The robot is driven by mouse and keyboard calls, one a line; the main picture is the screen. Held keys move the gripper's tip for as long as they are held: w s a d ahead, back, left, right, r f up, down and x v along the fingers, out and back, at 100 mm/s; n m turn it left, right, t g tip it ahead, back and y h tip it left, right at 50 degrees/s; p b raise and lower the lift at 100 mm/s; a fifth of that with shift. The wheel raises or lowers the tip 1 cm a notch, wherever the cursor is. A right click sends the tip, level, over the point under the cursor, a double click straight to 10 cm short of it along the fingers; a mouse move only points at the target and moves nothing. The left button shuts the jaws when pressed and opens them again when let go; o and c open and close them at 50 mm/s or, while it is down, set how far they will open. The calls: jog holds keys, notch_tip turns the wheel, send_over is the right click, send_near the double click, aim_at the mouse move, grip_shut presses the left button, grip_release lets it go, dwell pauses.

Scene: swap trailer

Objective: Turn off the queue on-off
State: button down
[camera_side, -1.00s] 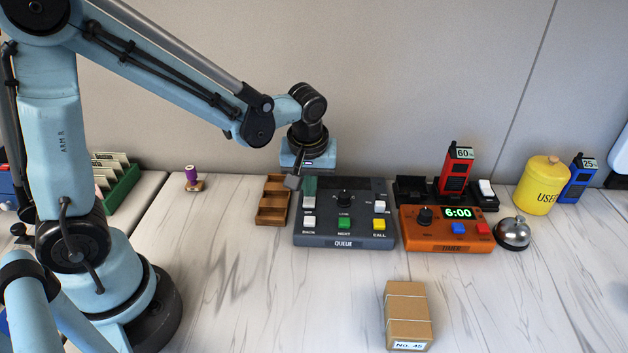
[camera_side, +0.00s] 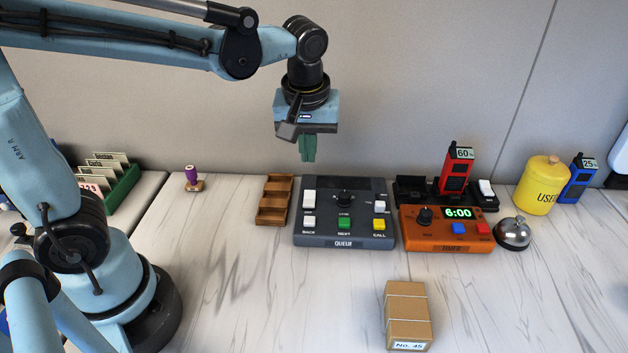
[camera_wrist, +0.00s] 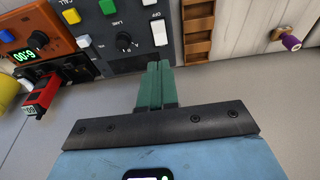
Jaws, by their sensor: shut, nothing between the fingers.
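The dark grey queue box (camera_side: 343,242) stands on the table in the middle of the side view; it also shows upside down in the wrist view (camera_wrist: 130,43). Its white on-off rocker (camera_side: 309,199) is at the upper left of the panel, with OFF lettering below it. The rocker also shows in the wrist view (camera_wrist: 159,33); I cannot tell surely which way it is tipped. My gripper (camera_side: 308,160) is shut and empty, its green fingers pointing down, above and behind the rocker and apart from it. The fingers also show in the wrist view (camera_wrist: 158,66).
Left of the queue box is a wooden tray (camera_side: 289,203). To its right are an orange timer (camera_side: 445,247), a red radio on a charger (camera_side: 457,171) and a bell (camera_side: 513,234). A cardboard parcel (camera_side: 408,320) lies in front.

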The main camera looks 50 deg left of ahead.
jog(key=shift+s+d+v, duration=0.1)
jog(key=shift+v, duration=0.75)
jog(key=shift+s+d+v, duration=0.15)
jog(key=shift+v, duration=0.7)
jog(key=shift+f, duration=0.1)
jog(key=s+a+f+m+t+h, duration=0.1)
jog(key=s+a+f+m+t, duration=0.2)
jog(key=m, duration=0.6)
jog(key=s+f+t, duration=0.1)
jog(key=s+t, duration=0.1)
jog(key=shift+s+f+h, duration=0.3)
jog(key=shift+s+h, duration=0.05)
jog(key=shift+h, duration=0.05)
